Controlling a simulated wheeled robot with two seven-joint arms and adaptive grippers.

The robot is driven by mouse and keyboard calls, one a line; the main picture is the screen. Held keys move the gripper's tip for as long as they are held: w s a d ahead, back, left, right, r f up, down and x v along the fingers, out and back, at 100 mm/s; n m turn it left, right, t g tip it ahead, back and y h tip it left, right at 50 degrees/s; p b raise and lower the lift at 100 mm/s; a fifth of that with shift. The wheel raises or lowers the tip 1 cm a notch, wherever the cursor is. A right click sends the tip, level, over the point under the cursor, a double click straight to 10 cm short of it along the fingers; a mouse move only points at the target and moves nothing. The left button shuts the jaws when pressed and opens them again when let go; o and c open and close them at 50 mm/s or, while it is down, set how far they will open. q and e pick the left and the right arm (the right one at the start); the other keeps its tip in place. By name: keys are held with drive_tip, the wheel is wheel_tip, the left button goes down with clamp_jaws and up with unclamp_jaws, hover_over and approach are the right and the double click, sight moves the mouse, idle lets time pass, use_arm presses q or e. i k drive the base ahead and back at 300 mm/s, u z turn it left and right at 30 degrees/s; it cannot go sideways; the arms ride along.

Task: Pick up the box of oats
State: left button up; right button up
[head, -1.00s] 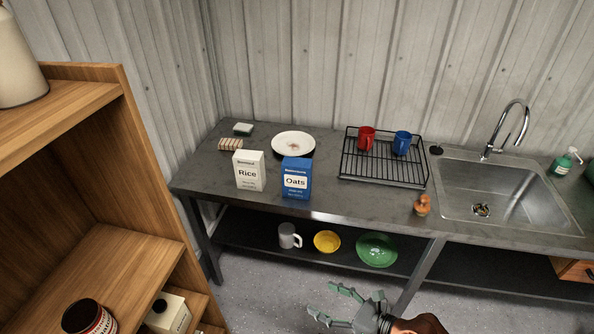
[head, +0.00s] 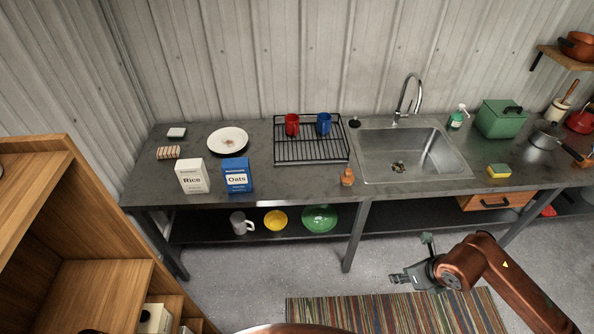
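The blue box of oats (head: 237,176) stands upright near the front edge of the dark counter (head: 290,183), just right of the white rice box (head: 193,177). Nothing is holding it. My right gripper (head: 412,262) is low in front of the counter, at the lower right, well away from the oats. Its fingers look spread apart, with nothing between them. My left gripper is not in view.
A dirty plate (head: 228,141) lies behind the oats. A dish rack (head: 311,148) holds red and blue mugs, left of the sink (head: 405,155). A wooden shelf (head: 75,215) is at left. A striped rug (head: 370,312) covers open floor.

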sight(236, 172)
drive_tip(key=z, duration=0.15)
drive_tip(key=i, duration=1.65)
drive_tip(key=u, duration=2.65)
